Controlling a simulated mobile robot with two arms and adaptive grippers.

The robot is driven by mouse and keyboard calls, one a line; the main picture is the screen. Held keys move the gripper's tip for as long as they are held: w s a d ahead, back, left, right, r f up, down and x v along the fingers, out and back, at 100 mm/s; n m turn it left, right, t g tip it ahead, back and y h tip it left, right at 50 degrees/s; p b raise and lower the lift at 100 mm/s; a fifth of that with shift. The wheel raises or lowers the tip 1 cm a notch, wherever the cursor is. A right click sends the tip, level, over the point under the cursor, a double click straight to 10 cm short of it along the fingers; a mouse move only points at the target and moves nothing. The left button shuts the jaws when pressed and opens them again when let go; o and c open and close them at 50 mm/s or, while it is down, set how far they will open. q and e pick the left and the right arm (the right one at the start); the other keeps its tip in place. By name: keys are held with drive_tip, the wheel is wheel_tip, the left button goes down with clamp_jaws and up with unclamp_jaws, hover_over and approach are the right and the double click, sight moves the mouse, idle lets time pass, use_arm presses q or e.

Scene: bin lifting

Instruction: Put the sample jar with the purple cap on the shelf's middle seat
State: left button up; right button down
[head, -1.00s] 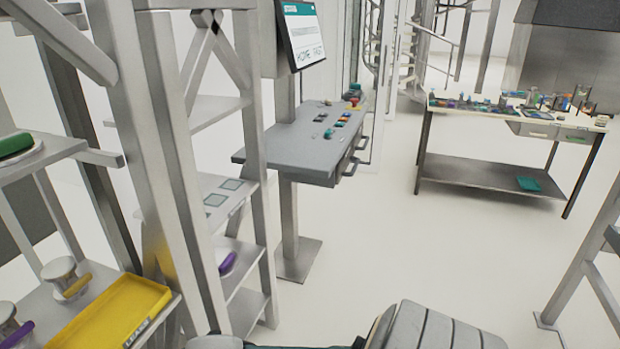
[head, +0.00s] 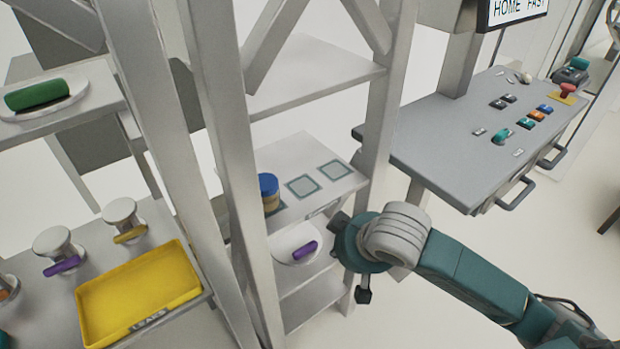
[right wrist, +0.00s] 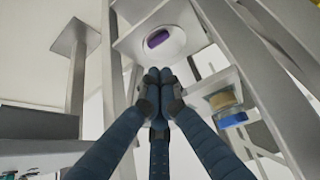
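No jar with a purple cap is clearly seen. The shelf in the head view has a row of square seats. A jar with a blue cap (head: 268,192) stands at its left end, partly behind a post, and the middle seat (head: 305,186) is empty. A purple piece (head: 306,250) lies on a white round plate (head: 285,245) on the level below; it also shows in the right wrist view (right wrist: 158,38). My right gripper (right wrist: 157,76) has its fingertips together below that plate in the picture, with nothing seen between them. My left gripper is not seen.
Grey posts (head: 235,150) stand in front of the shelf. A yellow tray (head: 135,292) and white knob-like pieces (head: 120,215) are at lower left; a green roll (head: 38,94) lies above. A console (head: 470,140) with buttons stands to the right.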

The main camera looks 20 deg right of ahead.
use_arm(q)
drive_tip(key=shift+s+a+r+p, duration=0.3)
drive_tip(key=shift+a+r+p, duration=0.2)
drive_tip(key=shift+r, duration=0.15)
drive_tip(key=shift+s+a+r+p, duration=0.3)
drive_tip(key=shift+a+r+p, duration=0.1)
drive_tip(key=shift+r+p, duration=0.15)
use_arm(e)
drive_tip(key=w+d+r+n, duration=0.1)
drive_tip(key=w+d+r, duration=0.3)
drive_tip(key=w+r, duration=0.2)
drive_tip(key=shift+r+y, duration=0.3)
drive_tip(key=shift+r, duration=0.3)
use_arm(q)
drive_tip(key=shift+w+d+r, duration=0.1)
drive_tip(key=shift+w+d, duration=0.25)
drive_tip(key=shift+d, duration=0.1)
use_arm(e)
drive_tip(key=shift+a, duration=0.1)
drive_tip(key=shift+f, duration=0.15)
